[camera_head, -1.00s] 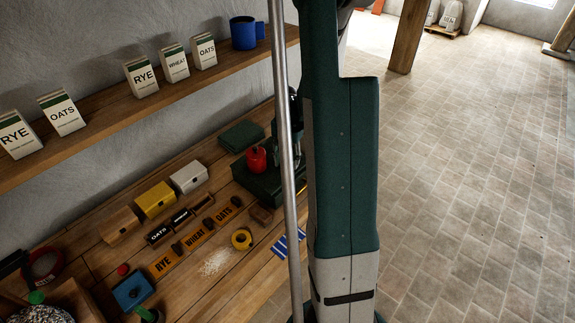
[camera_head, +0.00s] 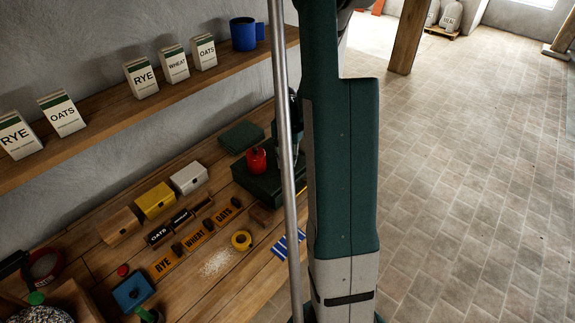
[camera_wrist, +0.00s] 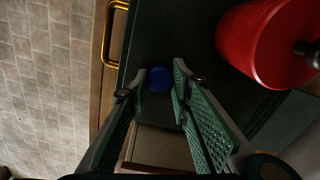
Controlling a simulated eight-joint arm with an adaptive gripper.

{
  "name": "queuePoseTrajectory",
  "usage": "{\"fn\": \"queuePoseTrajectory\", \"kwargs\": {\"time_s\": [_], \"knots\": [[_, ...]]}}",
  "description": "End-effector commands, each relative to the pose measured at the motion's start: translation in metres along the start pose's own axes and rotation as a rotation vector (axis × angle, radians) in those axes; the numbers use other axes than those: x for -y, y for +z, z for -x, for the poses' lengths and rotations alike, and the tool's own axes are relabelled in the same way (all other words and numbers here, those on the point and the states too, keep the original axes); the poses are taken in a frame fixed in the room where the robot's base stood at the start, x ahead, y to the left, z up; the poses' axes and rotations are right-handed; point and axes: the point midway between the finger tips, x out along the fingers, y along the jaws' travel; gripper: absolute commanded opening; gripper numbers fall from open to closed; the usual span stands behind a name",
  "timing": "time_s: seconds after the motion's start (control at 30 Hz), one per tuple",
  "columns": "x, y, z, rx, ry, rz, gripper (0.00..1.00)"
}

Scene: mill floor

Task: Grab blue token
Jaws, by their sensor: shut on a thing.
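The blue token (camera_wrist: 159,79) is a small round disc, seen in the wrist view between my fingertips, over a dark green surface. My gripper (camera_wrist: 153,84) is closed on it, one ribbed green finger on each side. How far the token is off the surface, if at all, I cannot tell. In the head view my arm hides the token and most of the gripper.
A red canister (camera_wrist: 262,45) stands close to the right of my fingers in the wrist view; it also shows in the head view (camera_head: 256,160). A brass handle (camera_wrist: 112,30) is at the left edge of the green surface. Wooden boxes and labels crowd the bench.

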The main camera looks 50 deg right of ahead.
Motion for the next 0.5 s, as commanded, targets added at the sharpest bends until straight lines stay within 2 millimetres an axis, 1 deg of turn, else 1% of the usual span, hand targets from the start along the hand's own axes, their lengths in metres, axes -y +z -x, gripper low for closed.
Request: {"fn": "queuePoseTrajectory", "kwargs": {"time_s": [0.27, 0.5], "knots": [[0.000, 0.000, 0.004, 0.000, 0.000, 0.000, 0.16], [0.000, 0.000, 0.021, 0.000, 0.000, 0.000, 0.16]]}}
